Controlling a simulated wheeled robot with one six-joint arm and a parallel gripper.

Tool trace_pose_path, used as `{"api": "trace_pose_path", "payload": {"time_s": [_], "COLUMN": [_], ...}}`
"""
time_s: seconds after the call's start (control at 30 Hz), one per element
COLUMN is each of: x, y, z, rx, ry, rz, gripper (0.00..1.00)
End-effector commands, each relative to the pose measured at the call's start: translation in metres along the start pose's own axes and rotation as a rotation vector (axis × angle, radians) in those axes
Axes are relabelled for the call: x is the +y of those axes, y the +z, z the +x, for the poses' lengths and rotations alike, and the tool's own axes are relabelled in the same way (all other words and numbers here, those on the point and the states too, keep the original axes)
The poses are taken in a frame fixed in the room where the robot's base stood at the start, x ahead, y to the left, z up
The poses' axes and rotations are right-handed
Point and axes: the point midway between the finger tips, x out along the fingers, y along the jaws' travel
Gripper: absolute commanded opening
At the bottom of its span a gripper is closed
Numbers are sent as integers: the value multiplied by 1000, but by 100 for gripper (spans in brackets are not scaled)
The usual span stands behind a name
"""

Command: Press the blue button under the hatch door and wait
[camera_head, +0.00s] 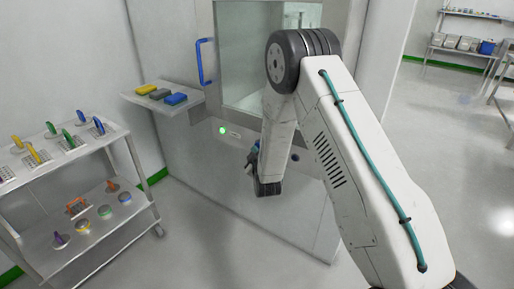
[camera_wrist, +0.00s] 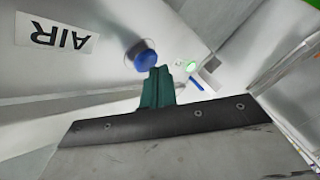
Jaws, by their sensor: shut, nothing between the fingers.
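The blue button (camera_wrist: 141,55) is a domed cap in a round metal collar on the panel in the wrist view. My gripper (camera_wrist: 158,73) has teal fingers, shut and empty. Its tips show just beside the button's lower right edge, overlapping it slightly in the picture; whether they touch cannot be told. In the head view my gripper (camera_head: 252,160) is close to the front panel below the hatch door (camera_head: 262,52), and the button is not clearly seen there. The hatch door has a glass pane and a blue handle (camera_head: 205,62).
A green lit lamp (camera_head: 222,130) is on the panel, left of my gripper. An AIR label (camera_wrist: 58,38) is near the button. A shelf (camera_head: 195,113) with colored blocks juts out left of the hatch. A cart (camera_head: 95,150) stands further left. Floor at right is open.

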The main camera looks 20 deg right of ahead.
Motion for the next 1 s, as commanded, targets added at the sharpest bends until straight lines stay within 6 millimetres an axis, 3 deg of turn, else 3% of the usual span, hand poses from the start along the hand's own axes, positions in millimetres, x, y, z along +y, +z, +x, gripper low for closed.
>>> {"api": "trace_pose_path", "payload": {"time_s": [1.0], "x": [4], "y": [4], "z": [5], "rx": [-1], "ry": [0], "rz": [0], "gripper": [0]}}
